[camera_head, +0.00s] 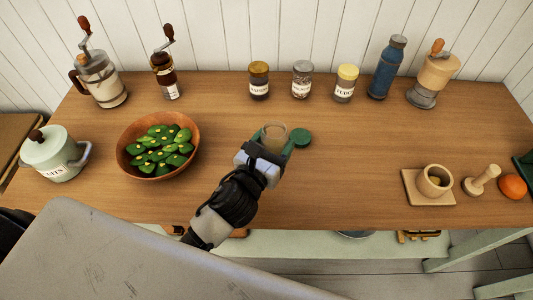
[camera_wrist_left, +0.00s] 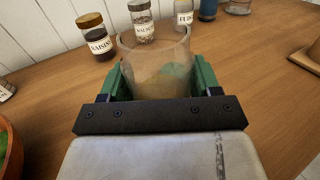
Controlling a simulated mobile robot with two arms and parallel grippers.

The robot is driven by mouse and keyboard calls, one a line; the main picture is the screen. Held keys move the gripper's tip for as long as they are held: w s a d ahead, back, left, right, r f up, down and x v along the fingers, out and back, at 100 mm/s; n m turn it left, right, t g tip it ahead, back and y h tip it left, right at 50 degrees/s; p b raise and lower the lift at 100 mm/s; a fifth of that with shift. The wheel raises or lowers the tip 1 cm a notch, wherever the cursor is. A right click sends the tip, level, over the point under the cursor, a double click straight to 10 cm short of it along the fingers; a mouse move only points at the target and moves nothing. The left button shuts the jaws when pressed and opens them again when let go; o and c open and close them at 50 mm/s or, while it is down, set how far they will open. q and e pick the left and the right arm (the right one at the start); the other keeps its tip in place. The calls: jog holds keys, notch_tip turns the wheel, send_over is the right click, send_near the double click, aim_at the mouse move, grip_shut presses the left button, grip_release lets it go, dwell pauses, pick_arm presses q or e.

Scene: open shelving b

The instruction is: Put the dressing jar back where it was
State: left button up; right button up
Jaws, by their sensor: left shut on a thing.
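The dressing jar is a clear, open-topped glass jar (camera_head: 275,134) with yellowish contents low inside. My left gripper (camera_head: 275,148) is shut on it near the middle of the wooden table. In the left wrist view the jar (camera_wrist_left: 154,62) stands upright between the green fingers of my left gripper (camera_wrist_left: 158,85). I cannot tell whether the jar's base touches the table. My right gripper is not in view.
Behind stand a raisin jar (camera_head: 259,81), a second labelled jar (camera_head: 302,80), a yellow-lidded jar (camera_head: 346,83) and a blue bottle (camera_head: 387,68). A wooden bowl of green pieces (camera_head: 123,157) is at left. A mortar (camera_head: 434,181) is at right. Table between is clear.

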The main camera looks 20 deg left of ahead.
pick_arm(q)
jog(key=shift+w+a+f, duration=0.2)
jog(key=shift+a+f, duration=0.35)
jog(key=shift+a, duration=0.35)
jog(key=shift+a+f, duration=0.15)
jog(key=shift+f, duration=0.15)
jog(key=shift+f+b, duration=0.6)
jog(key=shift+f, duration=1.15)
jog(key=shift+f, duration=0.15)
jog(key=o, duration=1.2)
